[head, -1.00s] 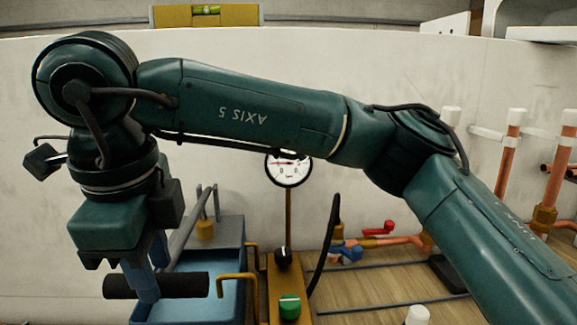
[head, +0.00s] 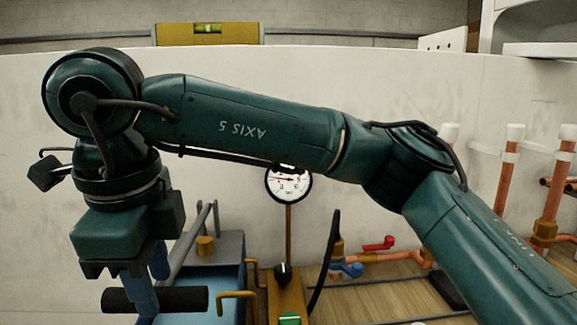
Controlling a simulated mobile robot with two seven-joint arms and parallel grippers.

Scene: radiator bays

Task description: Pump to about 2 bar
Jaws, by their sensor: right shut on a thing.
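My right gripper (head: 155,296) is shut on the black bar of the pump handle (head: 183,299) at the lower left. The handle belongs to the test pump with a blue tank (head: 229,284); my arm hides part of it. A round white gauge (head: 289,187) stands on a brass stem behind the pump. Its red needle points left and a little up; the scale is too small to read surely. A black knob (head: 283,273) and a green knob (head: 290,318) sit on the brass block (head: 287,297). My left gripper is out of view.
A dark hose (head: 325,258) curves up right of the pump. Copper pipes with a red lever (head: 379,243) and a blue lever (head: 348,269) lie behind it. Upright copper pipes (head: 507,182) stand at right. A yellow spirit level (head: 207,34) sits on the wall top.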

